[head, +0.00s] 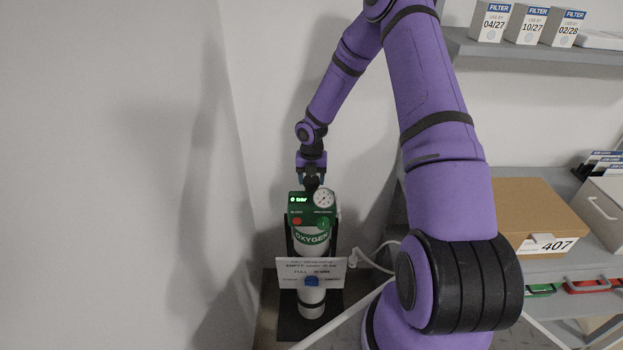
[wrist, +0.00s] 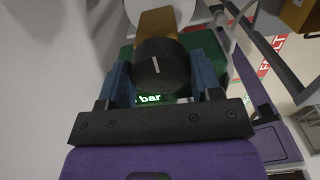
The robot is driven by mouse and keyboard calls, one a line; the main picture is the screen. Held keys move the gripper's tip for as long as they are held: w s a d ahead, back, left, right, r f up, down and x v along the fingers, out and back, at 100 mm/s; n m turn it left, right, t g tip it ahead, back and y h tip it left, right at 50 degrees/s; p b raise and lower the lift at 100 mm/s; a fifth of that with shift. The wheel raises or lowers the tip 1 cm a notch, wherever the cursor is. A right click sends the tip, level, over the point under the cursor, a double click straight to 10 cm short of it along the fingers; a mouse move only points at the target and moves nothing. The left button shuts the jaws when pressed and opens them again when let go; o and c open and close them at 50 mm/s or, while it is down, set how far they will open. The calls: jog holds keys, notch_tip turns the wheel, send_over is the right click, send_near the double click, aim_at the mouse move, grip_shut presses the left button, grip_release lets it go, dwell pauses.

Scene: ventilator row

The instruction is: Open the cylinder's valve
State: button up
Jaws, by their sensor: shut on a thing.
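The oxygen cylinder (head: 311,296) stands upright at the lower middle of the head view, white with a green "OXYGEN" band. On top is a green regulator head (head: 300,208) with a lit display, a round gauge (head: 323,198) and a red button. My gripper (head: 312,181) comes down from above onto the head's top. In the wrist view my gripper (wrist: 160,82) has its blue fingers on both sides of a black round knob (wrist: 161,66) with a white line, shut on it. The white line stands nearly upright in the picture. The display's number is partly hidden; "bar" shows.
A white printed card (head: 311,272) hangs on the cylinder's front. A white hose (head: 372,262) runs to the right. A cardboard box (head: 530,215) marked 407 sits on the right shelf, with filter boxes (head: 527,24) above. A plain wall is on the left.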

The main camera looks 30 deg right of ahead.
jog(key=m, duration=1.2)
jog(key=shift+m, duration=0.3)
jog(key=m, duration=0.3)
jog(key=shift+m, duration=0.3)
jog(key=m, duration=0.3)
jog(key=shift+m, duration=0.3)
jog(key=m, duration=0.3)
jog(key=shift+m, duration=0.4)
jog(key=m, duration=0.3)
jog(key=shift+w, duration=0.1)
jog(key=shift+m, duration=2.1)
